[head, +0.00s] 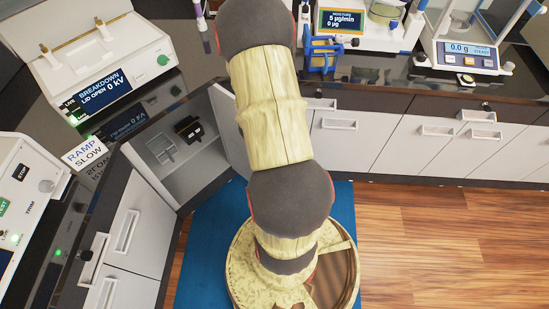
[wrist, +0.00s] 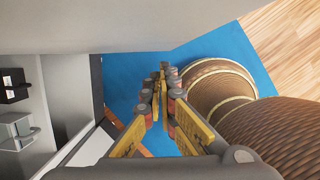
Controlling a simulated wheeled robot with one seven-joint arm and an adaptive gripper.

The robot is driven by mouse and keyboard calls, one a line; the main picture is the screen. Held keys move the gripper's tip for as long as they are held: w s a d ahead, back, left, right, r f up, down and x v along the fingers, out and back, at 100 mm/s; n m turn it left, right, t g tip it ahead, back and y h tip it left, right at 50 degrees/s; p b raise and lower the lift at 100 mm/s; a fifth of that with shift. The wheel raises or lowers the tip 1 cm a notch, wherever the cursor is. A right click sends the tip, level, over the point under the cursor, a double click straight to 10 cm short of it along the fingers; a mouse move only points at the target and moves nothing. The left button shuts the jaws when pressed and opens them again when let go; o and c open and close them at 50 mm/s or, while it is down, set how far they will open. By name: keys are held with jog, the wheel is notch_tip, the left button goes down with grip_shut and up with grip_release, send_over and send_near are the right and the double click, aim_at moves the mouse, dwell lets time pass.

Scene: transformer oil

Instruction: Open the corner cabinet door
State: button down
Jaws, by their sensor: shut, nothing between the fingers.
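The corner cabinet (head: 158,182) is at left of centre in the head view, below the black counter. Its front is open and its inside shows. Its pale grey door (head: 229,125) stands swung out at the right of the opening, partly behind my arm. In the wrist view a broad pale panel (wrist: 150,35), seemingly this door, spans the top. My gripper (wrist: 163,68) has yellow fingers with their tips together and nothing between them. It is just below the panel in the picture; I cannot tell whether they touch. My arm hides the gripper in the head view.
Inside the cabinet are a black item (head: 188,129) and a grey item (head: 161,148). A blue mat (head: 210,235) covers the floor before it. Closed drawers (head: 130,225) flank it at left, others (head: 390,135) at right. Wooden floor (head: 430,225) is free at right.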

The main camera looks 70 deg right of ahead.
jog(key=a+p+v, duration=0.1)
jog(key=p+v, duration=0.4)
jog(key=v, duration=0.5)
jog(key=shift+w+p, duration=0.15)
jog(key=shift+p, duration=0.25)
jog(key=shift+a, duration=0.15)
jog(key=s+a+r+m+g, duration=0.25)
jog(key=a+r+m, duration=0.25)
jog(key=r+m, duration=0.6)
jog(key=w+a+r+m+t+y, duration=0.1)
jog(key=w+a+r+t, duration=0.1)
jog(key=a+r, duration=0.6)
jog(key=w+a+r+m+t, duration=0.1)
jog(key=w+a+r+t, duration=0.2)
jog(key=a+r, duration=0.5)
jog(key=w+a+r+m+t+y, duration=0.1)
jog(key=a+r+t, duration=0.3)
jog(key=a+r, duration=0.4)
jog(key=shift+w+a+r+m+y, duration=0.35)
jog(key=shift+w+a, duration=0.4)
jog(key=shift+a, duration=0.25)
